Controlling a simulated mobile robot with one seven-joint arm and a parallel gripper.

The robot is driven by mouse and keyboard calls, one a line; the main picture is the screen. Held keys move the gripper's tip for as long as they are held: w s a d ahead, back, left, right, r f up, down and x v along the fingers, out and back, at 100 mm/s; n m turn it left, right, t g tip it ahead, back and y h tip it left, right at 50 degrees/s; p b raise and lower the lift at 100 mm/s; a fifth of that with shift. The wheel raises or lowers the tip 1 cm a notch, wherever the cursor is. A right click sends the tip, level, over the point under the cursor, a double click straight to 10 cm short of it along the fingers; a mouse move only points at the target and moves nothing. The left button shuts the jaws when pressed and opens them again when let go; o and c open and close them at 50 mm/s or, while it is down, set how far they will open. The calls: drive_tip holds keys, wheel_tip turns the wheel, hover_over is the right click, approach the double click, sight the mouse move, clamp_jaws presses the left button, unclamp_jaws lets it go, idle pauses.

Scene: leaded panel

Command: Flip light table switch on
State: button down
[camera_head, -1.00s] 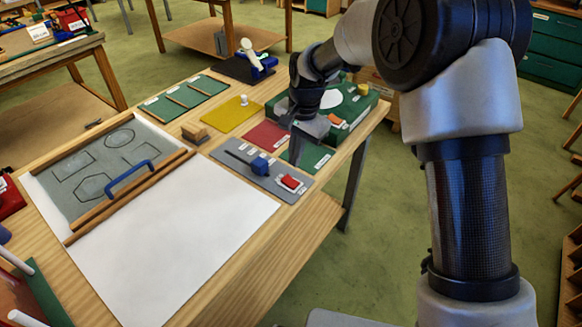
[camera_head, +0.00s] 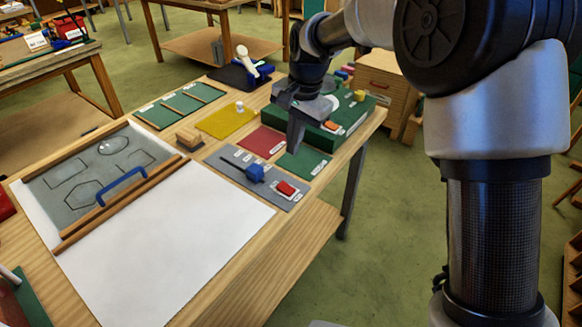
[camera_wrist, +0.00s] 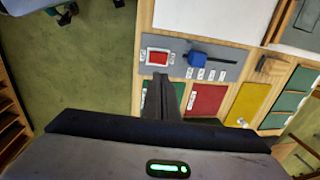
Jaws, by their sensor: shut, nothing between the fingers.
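A red rocker switch (camera_head: 285,188) sits in a white surround on a grey control plate (camera_head: 230,166), beside a blue knob (camera_head: 255,173) on a slot. In the wrist view the red switch (camera_wrist: 158,58) lies just beyond the fingertips, left of the blue knob (camera_wrist: 197,57). The white light table panel (camera_head: 170,250) looks plain white; I cannot tell whether it is lit. My gripper (camera_head: 296,148) is shut and empty, pointing down above the mats behind the plate. Its fingers (camera_wrist: 160,82) appear apart from the switch.
Red (camera_head: 262,142) and green (camera_head: 303,161) mats lie behind the plate, with a yellow mat (camera_head: 226,120) further left. A green box (camera_head: 345,125) stands at the table's right end. A drawing board with a blue handle (camera_head: 122,185) lies at the left.

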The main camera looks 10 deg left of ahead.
sight(284, 185)
drive_tip(key=shift+w+b, duration=0.1)
drive_tip(key=shift+b, duration=0.2)
drive_tip(key=f, duration=0.4)
drive_tip(key=a+f, duration=0.1)
drive_tip(key=f, duration=0.4)
drive_tip(key=w+a+f, duration=0.1)
drive_tip(key=f, duration=0.3)
drive_tip(key=shift+a+f, duration=0.25)
drive_tip(key=shift+f, duration=0.1)
